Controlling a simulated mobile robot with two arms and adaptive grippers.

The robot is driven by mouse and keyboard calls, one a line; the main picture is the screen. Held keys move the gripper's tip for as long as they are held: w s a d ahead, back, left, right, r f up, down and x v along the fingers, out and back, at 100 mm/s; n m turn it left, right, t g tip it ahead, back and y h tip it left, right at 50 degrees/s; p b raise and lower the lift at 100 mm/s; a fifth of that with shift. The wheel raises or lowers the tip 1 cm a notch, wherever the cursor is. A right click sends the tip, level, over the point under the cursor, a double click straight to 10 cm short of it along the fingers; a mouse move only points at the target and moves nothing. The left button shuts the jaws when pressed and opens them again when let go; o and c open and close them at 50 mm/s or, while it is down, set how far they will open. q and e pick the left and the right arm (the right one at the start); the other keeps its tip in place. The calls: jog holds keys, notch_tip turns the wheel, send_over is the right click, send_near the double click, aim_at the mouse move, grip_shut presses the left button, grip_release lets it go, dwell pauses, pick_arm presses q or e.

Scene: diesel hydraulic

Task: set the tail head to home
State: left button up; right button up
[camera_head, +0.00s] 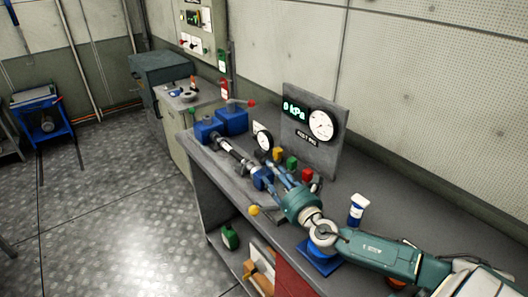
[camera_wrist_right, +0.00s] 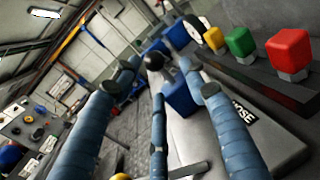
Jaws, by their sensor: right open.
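A test rig stands on the grey bench, with blue blocks (camera_head: 207,130) at its far end and a dark rod (camera_head: 234,153) running toward me. Which part is the tail head I cannot tell from any readable label. A lever with a yellow knob (camera_head: 254,210) sticks out at the rig's near side, and one with a red knob (camera_head: 251,102) at the far end. My right gripper (camera_head: 270,178) is open over the near end of the rig, beside a blue block (camera_head: 262,178). My left gripper is not in view.
Yellow, green and red capped buttons (camera_head: 291,164) stand behind the gripper. A panel with a green "0 kPa" display (camera_head: 294,109) and dial (camera_head: 321,125) rises at the back. A white and blue bottle (camera_head: 357,209) stands near my right arm.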

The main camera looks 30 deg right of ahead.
aim_at(264, 160)
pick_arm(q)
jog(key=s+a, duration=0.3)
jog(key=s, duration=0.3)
pick_arm(e)
jog(key=w, duration=0.4)
jog(key=w+p, duration=0.1)
jog(key=w, duration=0.1)
jog(key=shift+d+r, duration=0.15)
jog(key=shift+r, duration=0.25)
jog(key=shift+w, duration=0.35)
jog(key=shift+c, duration=0.2)
jog(key=c, duration=0.8)
grip_shut()
jog(key=w+b, duration=0.1)
jog(key=w, duration=0.1)
jog(key=w+b, duration=0.1)
jog(key=w, duration=0.1)
jog(key=w+b, duration=0.1)
jog(key=w, duration=0.2)
jog(key=shift+a, duration=0.25)
jog(key=shift+w, duration=0.15)
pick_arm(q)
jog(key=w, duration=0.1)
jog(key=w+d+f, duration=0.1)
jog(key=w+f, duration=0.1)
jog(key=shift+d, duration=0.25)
pick_arm(e)
jog(key=shift+r, duration=0.2)
